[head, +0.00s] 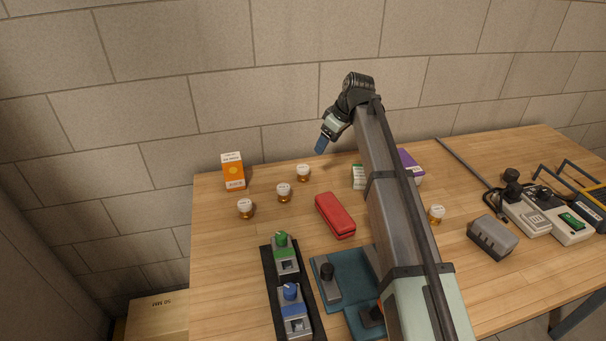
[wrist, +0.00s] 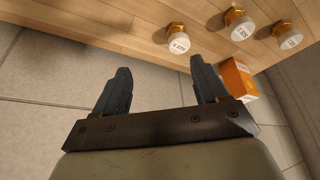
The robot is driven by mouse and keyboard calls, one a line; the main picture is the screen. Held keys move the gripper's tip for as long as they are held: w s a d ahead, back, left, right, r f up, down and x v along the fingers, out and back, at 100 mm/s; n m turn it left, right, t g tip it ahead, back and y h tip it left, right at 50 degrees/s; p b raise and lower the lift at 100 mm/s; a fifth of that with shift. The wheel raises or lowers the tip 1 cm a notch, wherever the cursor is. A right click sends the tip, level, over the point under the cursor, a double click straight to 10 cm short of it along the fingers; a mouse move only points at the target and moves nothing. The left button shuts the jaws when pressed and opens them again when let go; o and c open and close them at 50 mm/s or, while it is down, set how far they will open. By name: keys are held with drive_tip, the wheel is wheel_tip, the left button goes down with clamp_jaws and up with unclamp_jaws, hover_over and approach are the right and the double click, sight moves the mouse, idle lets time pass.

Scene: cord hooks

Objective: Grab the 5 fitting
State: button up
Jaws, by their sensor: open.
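The fittings look like small amber pieces with white labelled caps. A fourth fitting (head: 436,214) stands right of my arm. Three also show in the wrist view: left (wrist: 178,38), middle (wrist: 239,24) and right (wrist: 289,37). The cap numbers are too small to tell which is 5. My gripper (head: 321,145) is open and empty, raised near the table's back edge; its fingers (wrist: 160,66) touch nothing.
An orange-white carton (head: 233,171) stands at the back left, also in the wrist view (wrist: 236,77). A red case (head: 335,215) lies mid-table. A black rack (head: 271,285) and teal tray (head: 345,277) are in front. Several devices crowd the right.

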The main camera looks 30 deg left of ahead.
sight(304, 168)
drive_tip(key=a+f, duration=0.1)
drive_tip(key=f, duration=0.1)
drive_tip(key=s+a+f, duration=0.1)
drive_tip(key=a+f, duration=0.1)
drive_tip(key=f, duration=0.1)
drive_tip(key=s+a+f, duration=0.1)
drive_tip(key=a+f, duration=0.1)
drive_tip(key=shift+a+f, duration=0.25)
drive_tip(key=shift+f, duration=0.15)
drive_tip(key=shift+s+x, duration=0.15)
drive_tip(key=shift+x, duration=1.15)
drive_tip(key=shift+s+x, duration=0.2)
drive_tip(key=shift+x, duration=1.15)
drive_tip(key=shift+d, duration=0.1)
drive_tip(key=shift+c, duration=0.5)
drive_tip(key=shift+r, duration=0.1)
drive_tip(key=c, duration=1.1)
